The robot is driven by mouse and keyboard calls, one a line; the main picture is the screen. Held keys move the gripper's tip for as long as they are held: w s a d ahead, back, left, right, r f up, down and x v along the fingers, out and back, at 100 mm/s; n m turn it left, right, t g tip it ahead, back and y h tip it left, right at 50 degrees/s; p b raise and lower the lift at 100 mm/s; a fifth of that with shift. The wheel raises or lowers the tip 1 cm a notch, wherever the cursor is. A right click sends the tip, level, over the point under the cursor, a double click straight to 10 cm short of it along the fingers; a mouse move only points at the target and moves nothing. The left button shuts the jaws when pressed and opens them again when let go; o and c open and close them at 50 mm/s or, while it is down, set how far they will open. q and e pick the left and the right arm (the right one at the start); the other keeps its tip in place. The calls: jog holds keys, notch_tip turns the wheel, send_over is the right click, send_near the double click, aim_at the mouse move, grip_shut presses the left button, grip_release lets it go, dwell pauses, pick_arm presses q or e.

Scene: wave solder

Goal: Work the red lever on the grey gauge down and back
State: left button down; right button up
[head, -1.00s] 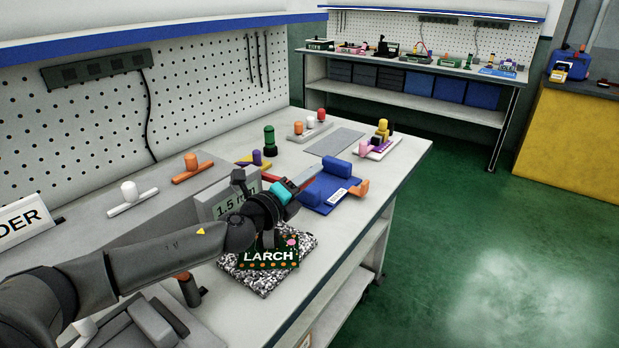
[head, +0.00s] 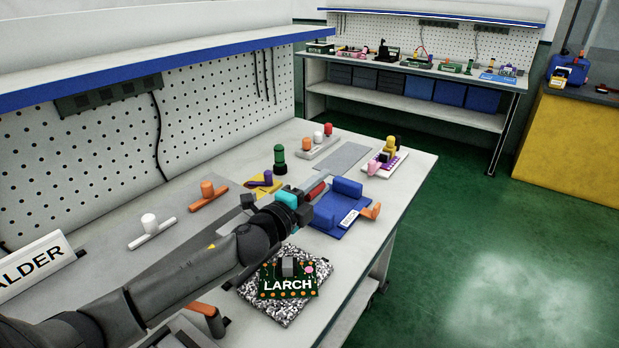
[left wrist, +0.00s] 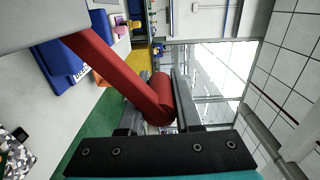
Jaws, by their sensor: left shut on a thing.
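The red lever (left wrist: 125,78) runs diagonally across the left wrist view, from the grey gauge (left wrist: 45,20) at the top left to a round red end between my fingers. My left gripper (left wrist: 158,110) is shut on that end. In the head view my left gripper (head: 300,207) is over the bench, and a short red piece of the lever (head: 316,190) shows just beyond it. My left arm hides most of the gauge there, and its display cannot be read. My right gripper is not in view.
A blue fixture (head: 345,212) with an orange handle stands just right of the gripper. A green LARCH board (head: 284,282) on a speckled block (head: 258,296) lies in front. A green post (head: 279,160) and a yellow-and-purple item (head: 262,180) stand behind.

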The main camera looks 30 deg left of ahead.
pick_arm(q)
jog(key=shift+w+a+r, duration=0.1)
jog(key=shift+a+r, duration=0.1)
jog(key=shift+a, duration=0.05)
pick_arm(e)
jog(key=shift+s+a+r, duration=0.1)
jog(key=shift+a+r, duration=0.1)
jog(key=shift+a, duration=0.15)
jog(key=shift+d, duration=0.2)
pick_arm(q)
jog(key=c, duration=0.6)
grip_release()
jog(key=shift+d+f, duration=0.1)
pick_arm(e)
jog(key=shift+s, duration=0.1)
pick_arm(q)
jog(key=shift+s, duration=0.55)
jog(key=s+a, duration=0.1)
jog(key=s, duration=1.3)
jog(key=shift+p, duration=0.45)
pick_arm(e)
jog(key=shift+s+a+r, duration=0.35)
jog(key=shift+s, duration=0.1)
pick_arm(q)
jog(key=shift+s, duration=0.1)
